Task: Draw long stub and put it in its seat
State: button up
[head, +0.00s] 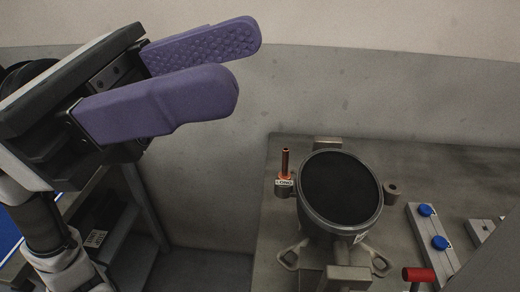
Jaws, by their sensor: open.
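A thin copper stub (286,162) stands upright at the left side of a round, black-topped compressor (342,186). A white label reading "LONG" (284,183) sits at the foot of the stub. What holds its lower end is hard to make out. My gripper (241,66) has two purple fingers, spread apart with nothing between them. It is at the upper left, above and left of the stub in the picture and apart from it. I cannot tell which part is the stub's seat.
The compressor stands on a grey bench top (410,165). A small round fitting (392,189) sits at its right. Further right is a grey block with blue caps (425,210). A red handle (418,274) is at the front. A grey wall (400,95) rises behind.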

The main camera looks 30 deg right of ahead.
jog(key=d+f+t+y+p, duration=0.3)
jog(key=d+t+y, duration=0.1)
jog(key=d, duration=0.6)
jog(key=n+t+y+p, duration=0.2)
jog(key=t+y+p, duration=0.3)
jog(key=t+y, duration=0.6)
send_over(284, 175)
jog(key=shift+g+y, duration=0.3)
jog(key=shift+y, duration=0.1)
notch_tip(284, 175, down, 10)
jog(key=shift+w+d+f, duration=0.1)
jog(key=shift+w+d, duration=0.05)
jog(key=shift+f, duration=0.15)
notch_tip(284, 175, down, 9)
jog(key=b, duration=0.6)
jog(key=shift+b, duration=0.4)
